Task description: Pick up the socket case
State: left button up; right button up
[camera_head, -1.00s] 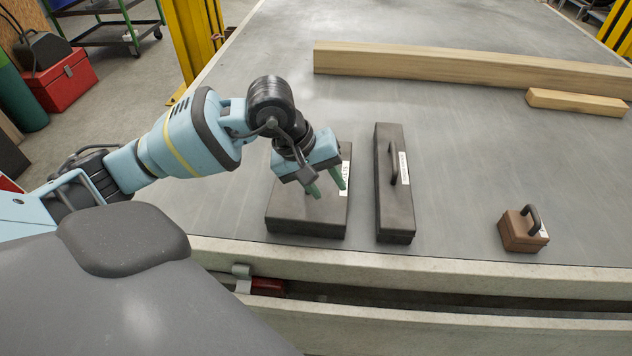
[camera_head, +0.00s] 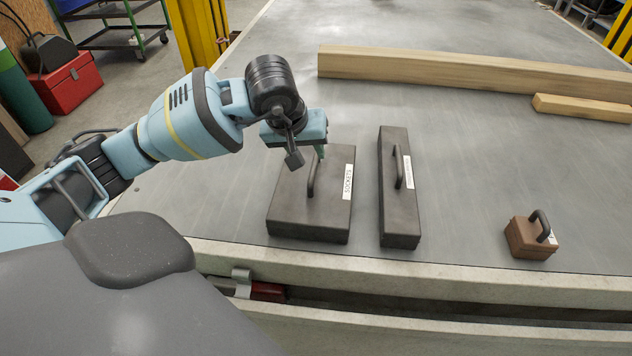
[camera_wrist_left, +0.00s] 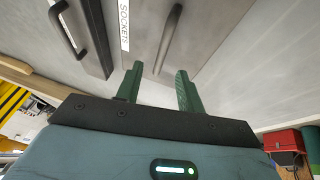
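The socket case (camera_head: 310,222) is a flat dark grey box with an upright black handle (camera_head: 313,174) and a white SOCKETS label (camera_head: 347,184). It lies on the grey table near the front edge. My left gripper (camera_head: 306,158) is over the far part of the case, by the upper end of the handle. In the left wrist view the two green fingers (camera_wrist_left: 158,86) are apart, with the handle (camera_wrist_left: 168,40) of the socket case (camera_wrist_left: 146,28) ahead of the gap between them. I cannot tell whether they touch it. My right gripper is out of view.
A long narrow dark case (camera_head: 400,215) with a handle lies just right of the socket case. A small brown case (camera_head: 528,240) stands further right. Wooden beams (camera_head: 450,72) lie across the back. The table between is clear.

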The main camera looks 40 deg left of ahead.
aim_at(313, 166)
pick_arm(q)
jog(key=shift+s+x, duration=0.2)
jog(key=shift+x, duration=2.2)
jog(key=shift+f, duration=0.35)
jog(key=shift+c, duration=0.5)
grip_shut()
jog(key=shift+r, duration=0.1)
